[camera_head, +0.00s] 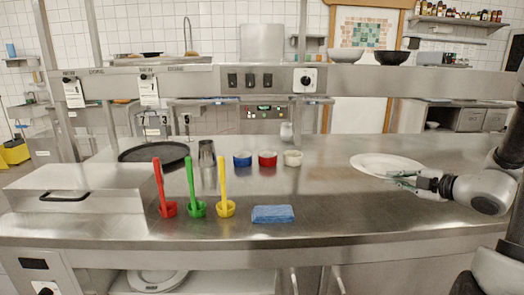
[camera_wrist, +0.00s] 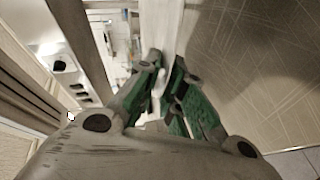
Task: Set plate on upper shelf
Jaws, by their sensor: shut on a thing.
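The white plate (camera_head: 385,163) is at the right of the counter in the head view, roughly level. Whether it touches the counter or is just above it, I cannot tell. My gripper (camera_head: 402,178) reaches in from the right and is shut on the plate's near right rim. In the wrist view the green-padded fingers of my gripper (camera_wrist: 166,82) are close together. The plate is hard to make out there. The upper shelf (camera_head: 420,84) is a long steel shelf above the back of the counter.
Two bowls, one white (camera_head: 345,56) and one black (camera_head: 391,58), stand on the upper shelf at the right. A blue sponge (camera_head: 272,214), colored ladles (camera_head: 194,190), small cups (camera_head: 267,159) and a dark round pan (camera_head: 153,153) are on the counter. The front right counter is clear.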

